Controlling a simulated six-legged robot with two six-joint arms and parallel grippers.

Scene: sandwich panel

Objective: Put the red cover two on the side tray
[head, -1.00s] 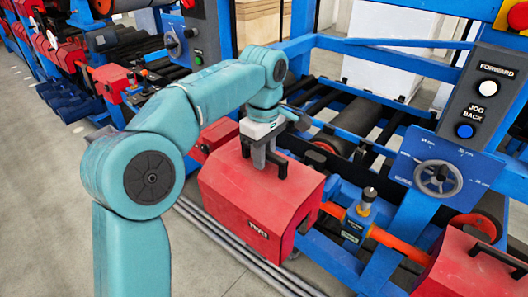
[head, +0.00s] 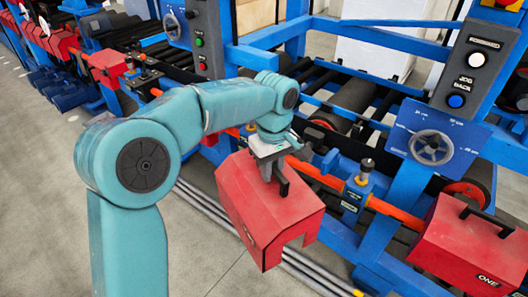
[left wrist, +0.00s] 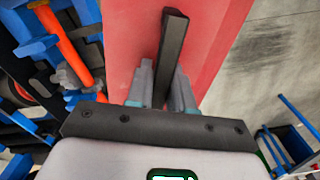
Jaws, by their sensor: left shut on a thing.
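The red cover two (head: 262,212) is a boxy red hood with a black bar handle on top. It hangs tilted in front of the machine, apart from the orange shaft behind it. My left gripper (head: 274,184) is shut on its handle from above. In the left wrist view the two fingertips (left wrist: 161,98) sit on either side of the black handle (left wrist: 172,50), with the red cover top (left wrist: 210,40) beneath. The cover's label is turned mostly away and hard to read. I cannot make out the side tray for certain. My right gripper is not in view.
A red cover marked ONE (head: 470,248) sits on the machine at right. A blue post with a grey handwheel (head: 430,148) and a button panel (head: 478,75) stand beside it. Grey floor (head: 205,262) is open at lower left. A blue frame (left wrist: 288,145) shows in the wrist view.

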